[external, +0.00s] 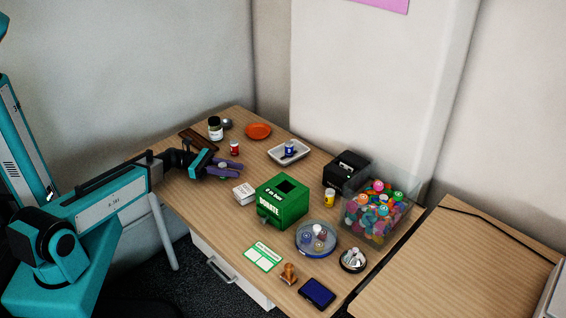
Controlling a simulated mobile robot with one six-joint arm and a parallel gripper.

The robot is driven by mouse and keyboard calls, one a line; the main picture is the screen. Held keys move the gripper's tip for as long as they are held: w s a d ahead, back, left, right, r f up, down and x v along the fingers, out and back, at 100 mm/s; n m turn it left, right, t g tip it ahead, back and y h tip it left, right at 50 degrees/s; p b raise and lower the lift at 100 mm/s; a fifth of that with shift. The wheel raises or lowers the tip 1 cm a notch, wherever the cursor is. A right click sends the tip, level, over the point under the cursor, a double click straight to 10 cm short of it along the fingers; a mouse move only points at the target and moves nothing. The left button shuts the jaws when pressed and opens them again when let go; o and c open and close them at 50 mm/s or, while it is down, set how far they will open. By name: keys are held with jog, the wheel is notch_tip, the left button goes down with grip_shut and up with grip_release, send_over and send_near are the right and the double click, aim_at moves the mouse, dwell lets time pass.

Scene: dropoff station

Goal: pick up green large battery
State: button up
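My gripper (232,170) has purple fingers and reaches in over the left part of the wooden table (185,185). Its two fingers look apart, with a small greenish patch between them. At this size I cannot tell whether that patch is the green large battery, or whether the fingers touch it. No other green battery stands out. A small red cylinder (235,148) stands just behind my gripper. A blue cylinder (290,149) stands on a white tray (274,156). A yellow cylinder (329,198) stands near the black box.
A white box (243,194) and a green donation box (283,205) stand right of my gripper. A dark jar (215,128) and orange plate (258,131) are behind it. A clear bin (360,221) of colourful pieces and a black box (345,171) stand on the right.

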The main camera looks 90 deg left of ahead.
jog(key=shift+r, duration=0.2)
grip_shut()
jog(key=shift+r, duration=0.9)
jog(key=shift+s+d+r, duration=0.15)
jog(key=shift+r, duration=0.25)
jog(key=shift+s+d+r, duration=0.15)
jog(key=shift+r, duration=0.2)
jog(key=s+d, duration=0.3)
jog(key=shift+s+d+r, duration=0.1)
jog(key=shift+s+r, duration=0.1)
jog(key=shift+s, duration=0.1)
jog(key=shift+r+p, duration=0.2)
jog(key=shift+p, duration=0.25)
jog(key=shift+s+p, duration=0.15)
jog(key=shift+p, duration=0.55)
jog(key=shift+d+p, duration=0.15)
jog(key=shift+p, duration=0.25)
